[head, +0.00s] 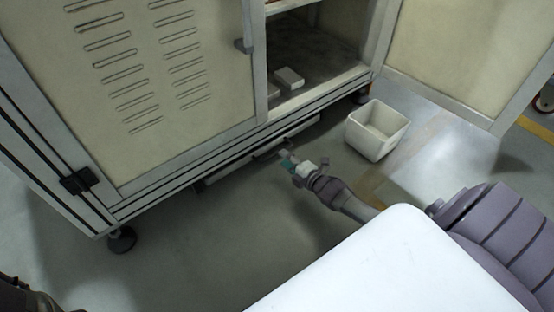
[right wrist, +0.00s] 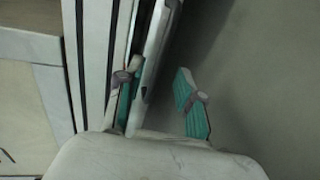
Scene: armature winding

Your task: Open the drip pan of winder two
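The drip pan (head: 232,169) is a low dark tray under the bottom rail of the beige cabinet, with a pale front edge. My right gripper (head: 288,160) is at the pan's front, near its right part. In the right wrist view my right gripper (right wrist: 158,98) is open, its two teal-padded fingers apart. The pan's pale front bar (right wrist: 155,50) runs between them, close to the left finger and clear of the right one. Whether the left finger touches the bar I cannot tell. The pan's inside is hidden under the cabinet. My left gripper is not in view.
The cabinet (head: 190,150) stands on feet, its right door (head: 455,55) swung open. A small white block (head: 289,78) lies on its inner floor. A white open bin (head: 374,132) stands on the floor right of my right gripper. Floor in front of the pan is clear.

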